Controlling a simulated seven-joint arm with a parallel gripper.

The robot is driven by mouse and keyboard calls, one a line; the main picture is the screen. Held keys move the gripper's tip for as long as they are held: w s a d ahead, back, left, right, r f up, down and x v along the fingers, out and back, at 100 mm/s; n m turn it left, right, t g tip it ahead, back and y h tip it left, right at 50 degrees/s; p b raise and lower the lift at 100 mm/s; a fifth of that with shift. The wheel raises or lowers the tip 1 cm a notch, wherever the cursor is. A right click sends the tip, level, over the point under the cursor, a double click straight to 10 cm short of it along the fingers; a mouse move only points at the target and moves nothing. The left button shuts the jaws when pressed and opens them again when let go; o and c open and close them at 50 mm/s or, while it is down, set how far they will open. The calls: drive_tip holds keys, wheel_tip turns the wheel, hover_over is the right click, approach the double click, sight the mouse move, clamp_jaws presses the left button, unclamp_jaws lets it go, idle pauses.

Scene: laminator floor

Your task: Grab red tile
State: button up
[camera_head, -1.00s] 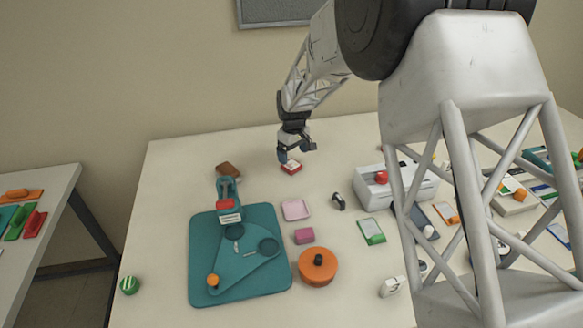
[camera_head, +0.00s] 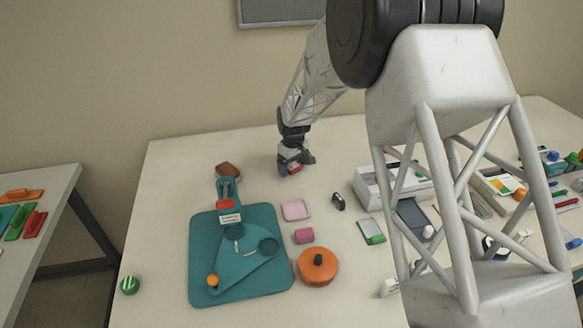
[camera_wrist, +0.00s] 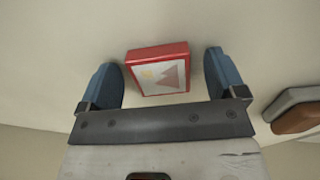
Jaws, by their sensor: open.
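The red tile (camera_wrist: 160,70) has red edges and a pale printed face with a reddish shape. In the wrist view it lies between the two blue fingers of my gripper (camera_wrist: 167,80), with a gap on each side. The fingers are open. In the head view my gripper (camera_head: 291,166) is low over the far part of the table, and a little of the red tile (camera_head: 296,169) shows among the fingers. Most of the tile is hidden there.
A brown-topped thing (camera_head: 227,170) lies left of my gripper, also at the right in the wrist view (camera_wrist: 297,117). A teal board (camera_head: 205,290), a pink tray (camera_head: 296,210) and an orange round box (camera_head: 318,270) are nearer. A white device (camera_head: 375,190) stands right. Bare table surrounds my gripper.

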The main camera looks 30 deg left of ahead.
sight(293, 166)
idle(0.4)
drive_tip(key=c, duration=1.1)
drive_tip(key=shift+o, duration=0.2)
drive_tip(key=shift+r, duration=0.2)
drive_tip(key=shift+r, duration=0.55)
wheel_tip(293, 166, up, 2)
drive_tip(key=shift+r, duration=0.1)
drive_tip(key=s+d, duration=0.3)
drive_tip(key=s, duration=0.1)
drive_tip(key=s+d+r, duration=0.1)
drive_tip(key=s+d, duration=0.6)
drive_tip(key=shift+s+d+r, duration=0.15)
drive_tip(key=shift+s+d, duration=0.25)
